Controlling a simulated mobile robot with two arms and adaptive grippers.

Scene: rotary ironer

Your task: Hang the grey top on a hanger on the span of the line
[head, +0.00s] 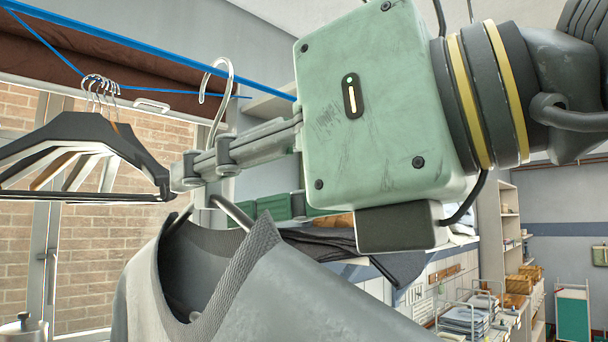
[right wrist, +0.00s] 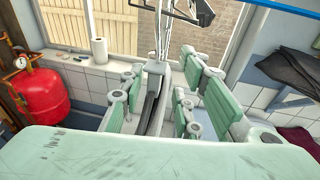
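A thick blue line (head: 130,42) crosses the upper left of the head view. The hook overlaps the line in the picture; I cannot tell whether it rests on it. In the right wrist view the fingers (right wrist: 158,100) point away from the camera, and the top is not seen clearly. My left gripper is not in view.
Several dark and pale hangers (head: 90,150) hang at the left by a thinner blue cord. Behind are a window onto brick (head: 120,235) and dark folded cloth (head: 330,243). The right wrist view shows a red gas cylinder (right wrist: 68,88) and a paper roll (right wrist: 100,52).

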